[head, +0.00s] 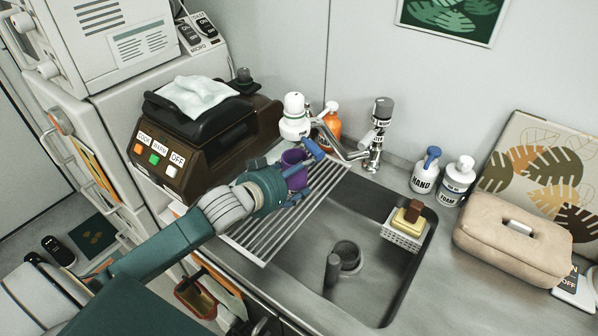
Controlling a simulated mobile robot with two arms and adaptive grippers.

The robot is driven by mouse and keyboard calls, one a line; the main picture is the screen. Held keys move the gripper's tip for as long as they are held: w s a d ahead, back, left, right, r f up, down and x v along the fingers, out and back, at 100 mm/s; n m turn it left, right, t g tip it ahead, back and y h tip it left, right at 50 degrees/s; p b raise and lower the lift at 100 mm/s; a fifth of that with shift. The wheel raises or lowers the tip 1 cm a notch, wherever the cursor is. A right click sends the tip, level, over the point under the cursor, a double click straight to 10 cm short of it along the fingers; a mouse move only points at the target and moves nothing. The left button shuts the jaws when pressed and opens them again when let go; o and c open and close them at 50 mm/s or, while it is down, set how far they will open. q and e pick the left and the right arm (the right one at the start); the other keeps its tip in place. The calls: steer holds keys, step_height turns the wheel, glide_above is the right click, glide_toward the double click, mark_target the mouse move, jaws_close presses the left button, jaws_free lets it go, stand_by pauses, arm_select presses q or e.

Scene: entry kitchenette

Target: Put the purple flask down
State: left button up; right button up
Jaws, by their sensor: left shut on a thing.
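The purple flask (294,167) shows in the head view between the fingers of my left gripper (301,172). The gripper is shut on it, over the left part of the sink. A slatted drying rack (290,217) lies across the left side of the sink, below the gripper. The gripper hides part of the flask, and I cannot tell whether the flask's base touches the rack. My right gripper is out of view.
The sink basin (387,283) holds a drain piece (347,256) and a sponge caddy (404,236). A faucet (372,150), white bottle (294,122) and orange bottle (331,128) stand behind the rack. A brown cooker (205,150) is left.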

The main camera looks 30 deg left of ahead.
arm_select(q)
steer(key=shift+f, duration=0.1)
steer(key=o, duration=1.3)
steer(key=shift+s, duration=0.15)
steer(key=shift+b+v, duration=0.35)
steer(key=shift+v, duration=5.6)
